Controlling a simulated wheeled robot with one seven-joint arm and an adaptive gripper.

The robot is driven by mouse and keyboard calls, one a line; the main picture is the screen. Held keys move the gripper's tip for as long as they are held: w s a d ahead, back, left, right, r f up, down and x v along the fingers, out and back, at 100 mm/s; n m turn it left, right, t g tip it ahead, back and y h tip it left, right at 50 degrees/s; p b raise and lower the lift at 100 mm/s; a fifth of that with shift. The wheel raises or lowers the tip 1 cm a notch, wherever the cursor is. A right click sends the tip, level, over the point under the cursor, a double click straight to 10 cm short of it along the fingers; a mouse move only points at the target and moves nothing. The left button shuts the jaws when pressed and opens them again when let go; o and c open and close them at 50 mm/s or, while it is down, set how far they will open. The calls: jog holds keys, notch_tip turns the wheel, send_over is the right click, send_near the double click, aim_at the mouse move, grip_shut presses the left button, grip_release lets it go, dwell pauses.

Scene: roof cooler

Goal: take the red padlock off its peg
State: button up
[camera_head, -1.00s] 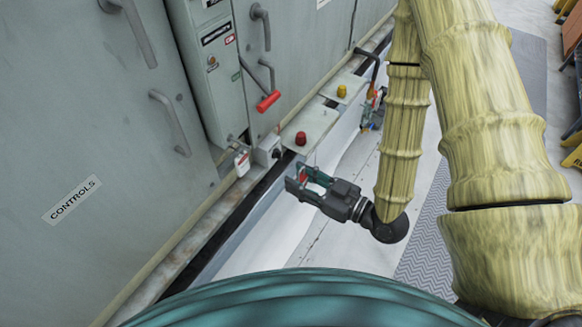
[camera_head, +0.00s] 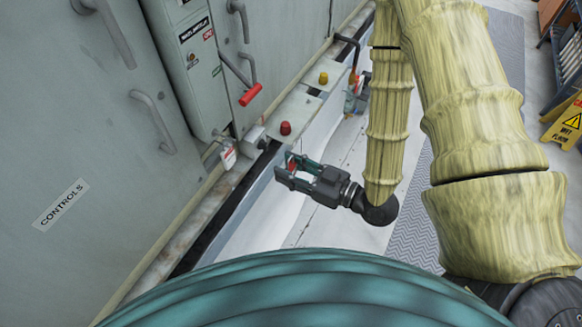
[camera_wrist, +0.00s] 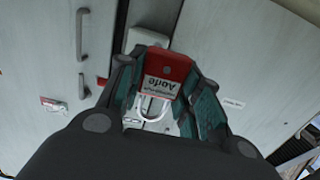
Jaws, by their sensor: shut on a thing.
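The red padlock (camera_wrist: 170,65) sits between the fingers of my gripper (camera_head: 285,172), which is shut on it. Its white label faces the wrist camera. Its pale shackle (camera_wrist: 152,108) loops toward the palm, and I make out no peg through it. In the head view only a small red part of the padlock (camera_head: 293,166) shows between the fingers. My gripper is out in front of the cabinet's lower ledge, near the red knob. I cannot make out which peg the padlock belongs to.
A red knob (camera_head: 286,128) and a yellow knob (camera_head: 323,78) stand on grey plates along the ledge. A red-handled lever (camera_head: 250,94) and a red-and-white tag (camera_head: 228,153) are on the cabinet (camera_head: 70,150). A yellow wet-floor sign (camera_head: 568,125) stands at the far right.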

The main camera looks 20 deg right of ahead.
jog(key=shift+s+d, duration=0.1)
jog(key=p+v, duration=0.3)
jog(key=v, duration=0.4)
dwell(1.4)
jog(key=shift+s+d+f, duration=0.1)
jog(key=shift+f, duration=0.05)
dwell(0.3)
